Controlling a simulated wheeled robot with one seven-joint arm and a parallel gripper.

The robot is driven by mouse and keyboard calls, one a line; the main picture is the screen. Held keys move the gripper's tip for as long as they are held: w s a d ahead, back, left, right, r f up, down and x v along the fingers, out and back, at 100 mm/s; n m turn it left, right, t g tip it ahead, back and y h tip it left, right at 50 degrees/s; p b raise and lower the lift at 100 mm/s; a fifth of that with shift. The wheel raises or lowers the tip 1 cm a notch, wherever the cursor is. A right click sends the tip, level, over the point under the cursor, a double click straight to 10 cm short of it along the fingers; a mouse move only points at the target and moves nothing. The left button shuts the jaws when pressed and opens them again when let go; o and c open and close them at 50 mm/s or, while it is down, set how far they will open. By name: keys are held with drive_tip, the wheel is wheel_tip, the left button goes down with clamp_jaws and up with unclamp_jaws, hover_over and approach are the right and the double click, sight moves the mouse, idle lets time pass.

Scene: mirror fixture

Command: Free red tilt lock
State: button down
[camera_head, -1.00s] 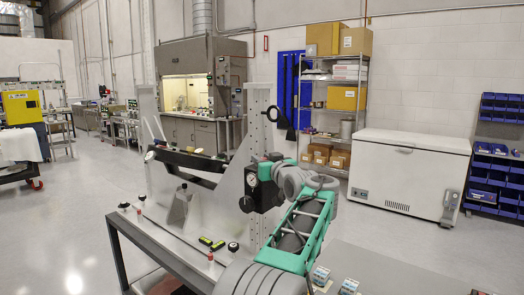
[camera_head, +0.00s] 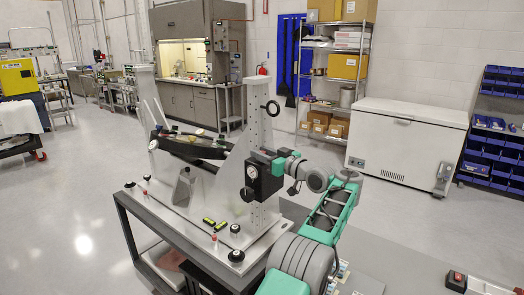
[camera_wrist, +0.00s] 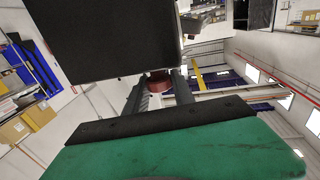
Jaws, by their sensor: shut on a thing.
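The mirror fixture has an upright perforated post (camera_head: 258,115) on a grey metal plate. A black block (camera_head: 265,178) with a white round dial is mounted on the post. My gripper (camera_head: 284,158), with green parts, is at the right side of this block. In the wrist view, my gripper's two grey fingers (camera_wrist: 158,88) are closed around a dark red round part (camera_wrist: 158,81), which looks like the red tilt lock. A large black block (camera_wrist: 115,38) fills the upper left of that view. In the head view the red part is hidden by my gripper and the block.
A dark curved mirror frame (camera_head: 190,147) lies left of the post. The floor to the right is open before a white chest freezer (camera_head: 408,140).

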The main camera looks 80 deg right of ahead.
drive_tip(key=c, duration=1.1)
unclamp_jaws()
drive_tip(key=shift+o, duration=0.2)
drive_tip(key=shift+s+a+f, duration=0.1)
drive_tip(key=shift+s+a, duration=0.05)
drive_tip(key=shift+s, duration=0.2)
drive_tip(key=b+v, duration=0.2)
drive_tip(key=v, duration=0.5)
drive_tip(key=shift+b, duration=0.35)
